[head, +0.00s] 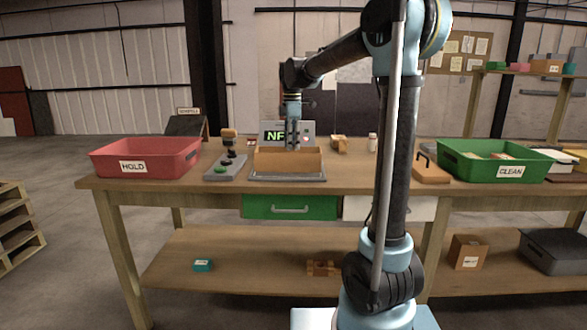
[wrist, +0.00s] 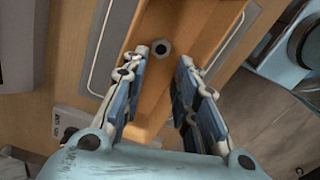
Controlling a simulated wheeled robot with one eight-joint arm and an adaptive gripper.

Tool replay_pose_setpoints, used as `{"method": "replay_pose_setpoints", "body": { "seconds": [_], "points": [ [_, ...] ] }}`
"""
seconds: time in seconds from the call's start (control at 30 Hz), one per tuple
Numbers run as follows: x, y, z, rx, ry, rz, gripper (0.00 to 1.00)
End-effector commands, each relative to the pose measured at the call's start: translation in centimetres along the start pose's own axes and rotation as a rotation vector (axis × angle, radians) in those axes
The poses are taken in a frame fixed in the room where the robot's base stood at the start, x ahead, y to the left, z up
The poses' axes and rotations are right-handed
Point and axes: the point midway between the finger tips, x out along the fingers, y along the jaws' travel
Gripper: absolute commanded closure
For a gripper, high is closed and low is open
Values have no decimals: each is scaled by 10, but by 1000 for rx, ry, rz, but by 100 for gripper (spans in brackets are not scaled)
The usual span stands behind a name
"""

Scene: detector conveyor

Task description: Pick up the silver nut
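The silver nut (wrist: 161,47) shows in the wrist view as a small grey ring with a dark hole. It lies on the floor of a narrow orange-brown tray (head: 287,163), between its long walls. My gripper (wrist: 164,60) is open and points down over the tray, with the nut just beyond the gap between its fingertips. No contact with the nut shows. In the head view my gripper (head: 293,146) is at the tray, and the front wall of the tray hides the nut.
On the bench (head: 340,184), a red HOLD bin (head: 147,168) stands left and a green CLEAN bin (head: 475,168) right. A grey button panel (head: 225,168) is left of the tray. A wooden block (head: 432,170) lies near the green bin.

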Motion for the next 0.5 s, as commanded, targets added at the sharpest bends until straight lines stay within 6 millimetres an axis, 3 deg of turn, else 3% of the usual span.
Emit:
{"method": "replay_pose_setpoints", "body": {
  "seconds": [0.37, 0.5],
  "points": [
    [30, 0, 1, 1, 0, 0, 72],
    [49, 1, 2, 1, 0, 0, 72]
  ]
}}
